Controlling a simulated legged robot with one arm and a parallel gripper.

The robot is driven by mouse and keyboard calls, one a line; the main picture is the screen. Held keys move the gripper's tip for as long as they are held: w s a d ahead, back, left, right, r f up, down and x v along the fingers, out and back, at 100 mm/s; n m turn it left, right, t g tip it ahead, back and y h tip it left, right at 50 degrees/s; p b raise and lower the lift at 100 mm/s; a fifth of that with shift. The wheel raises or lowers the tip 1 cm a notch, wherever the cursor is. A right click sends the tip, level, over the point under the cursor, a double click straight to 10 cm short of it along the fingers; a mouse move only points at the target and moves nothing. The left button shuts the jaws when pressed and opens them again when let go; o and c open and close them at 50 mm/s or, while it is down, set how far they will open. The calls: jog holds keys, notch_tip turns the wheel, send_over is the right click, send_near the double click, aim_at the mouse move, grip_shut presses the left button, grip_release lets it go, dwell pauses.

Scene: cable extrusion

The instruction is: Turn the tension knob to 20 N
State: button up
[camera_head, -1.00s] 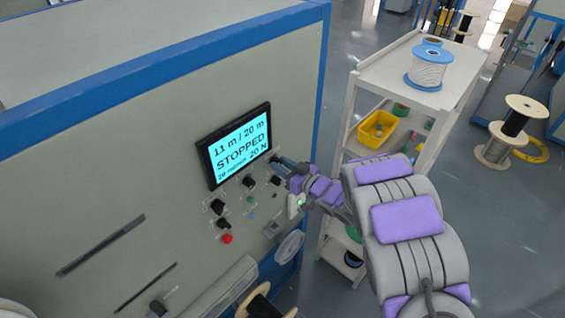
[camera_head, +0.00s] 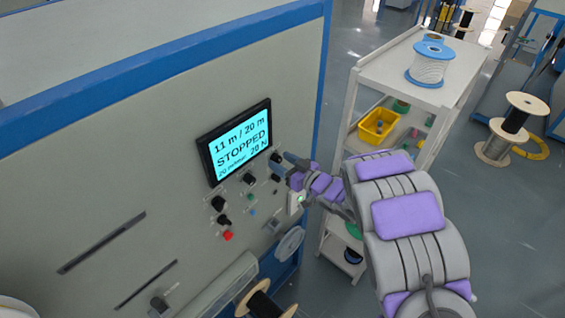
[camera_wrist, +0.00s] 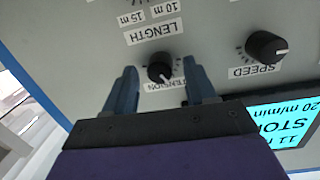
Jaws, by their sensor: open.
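The tension knob (camera_wrist: 160,68) is a small black dial with a white mark, above its upside-down TENSION label in the wrist view. My gripper (camera_wrist: 161,70) is open, with one finger on each side of the knob in that view. The fingers appear to be a little away from the panel, and nothing is between them. In the head view my gripper (camera_head: 289,165) is close to the panel's right side. The screen (camera_head: 241,142) reads 11 m / 20 m, STOPPED, 20 m/min and 20 N.
The speed knob (camera_wrist: 266,47) sits beside the tension knob. More black knobs and a red button (camera_head: 228,236) are lower on the panel. A white shelf cart (camera_head: 385,75) with a spool (camera_head: 430,66) stands right of the machine.

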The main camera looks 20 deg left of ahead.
jog(key=b+v, duration=0.3)
jog(key=v, duration=1.4)
jog(key=shift+d, duration=0.1)
